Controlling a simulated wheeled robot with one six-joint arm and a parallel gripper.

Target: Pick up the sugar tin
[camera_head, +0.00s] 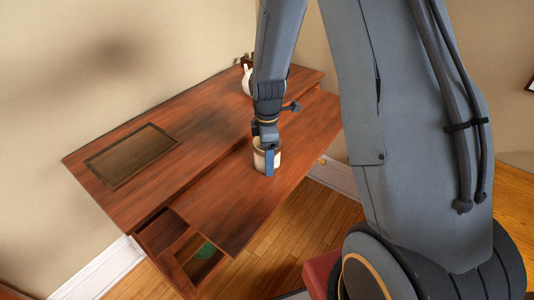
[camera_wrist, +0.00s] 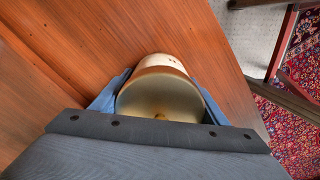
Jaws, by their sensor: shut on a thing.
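The sugar tin (camera_head: 260,160) is a small, pale round tin with a darker brownish band. It stands upright at the front part of the wooden desk, and I cannot tell whether it touches the top. In the wrist view the tin (camera_wrist: 160,98) shows its round, dull gold top between my two blue fingers. My gripper (camera_head: 269,160) reaches down from above and is shut on the tin, one finger covering part of its side. In the wrist view my gripper (camera_wrist: 160,100) has a finger on each side of the tin.
The wooden desk (camera_head: 215,115) has a dark inset panel (camera_head: 130,155) at left. A white teapot-like vessel (camera_head: 247,82) stands at the back near the wall. An open drawer (camera_head: 198,258) below the front holds something green. A patterned red rug (camera_wrist: 300,90) lies beyond the desk's edge.

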